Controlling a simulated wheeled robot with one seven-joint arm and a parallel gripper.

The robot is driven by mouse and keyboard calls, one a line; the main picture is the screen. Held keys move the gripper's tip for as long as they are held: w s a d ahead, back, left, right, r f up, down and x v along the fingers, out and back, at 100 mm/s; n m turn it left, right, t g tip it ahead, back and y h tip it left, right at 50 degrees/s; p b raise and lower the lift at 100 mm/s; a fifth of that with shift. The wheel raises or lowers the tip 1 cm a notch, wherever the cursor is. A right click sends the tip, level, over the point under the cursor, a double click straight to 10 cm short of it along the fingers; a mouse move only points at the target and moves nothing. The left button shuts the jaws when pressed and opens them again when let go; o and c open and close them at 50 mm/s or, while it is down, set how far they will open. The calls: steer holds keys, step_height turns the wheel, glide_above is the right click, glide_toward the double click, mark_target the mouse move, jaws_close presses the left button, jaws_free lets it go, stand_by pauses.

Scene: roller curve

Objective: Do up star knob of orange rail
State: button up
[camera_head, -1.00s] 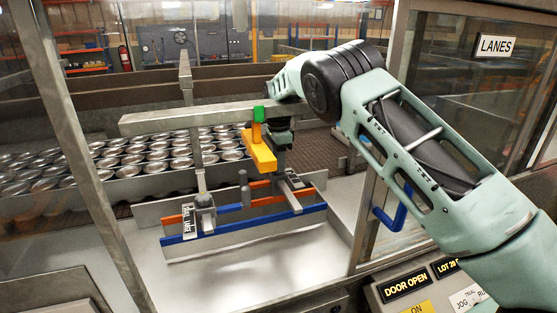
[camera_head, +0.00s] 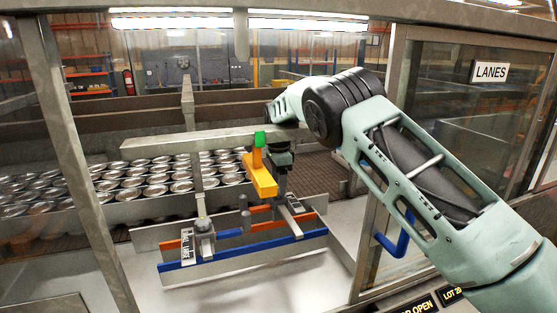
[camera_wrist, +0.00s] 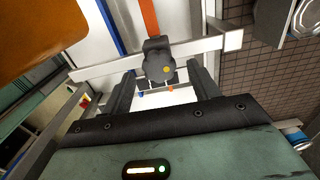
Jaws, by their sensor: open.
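The orange rail (camera_head: 308,222) runs behind the blue rail (camera_head: 265,248) in the guarded bay. In the wrist view the orange rail (camera_wrist: 149,16) leads to a dark star knob (camera_wrist: 158,58) with a yellow dot, on a pale crossbar (camera_wrist: 100,70). My gripper (camera_wrist: 162,80) is open, its dark fingers either side of the knob with gaps visible. I cannot tell whether they reach its height. In the head view my gripper (camera_head: 281,188) points down near the right-hand bracket (camera_head: 292,206); the knob there is not clearly visible. Another clamp (camera_head: 203,238) stands at the left.
A grey beam (camera_head: 180,145) crosses just behind. Several cans (camera_head: 155,180) fill the conveyor. The door frame (camera_head: 375,195) stands close right of my arm.

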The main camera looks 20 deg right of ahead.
step_height(320, 180, up, 17)
steer(key=b, duration=0.1)
steer(key=shift+f+b, duration=0.15)
steer(key=shift+b, duration=0.15)
stand_by(0.4)
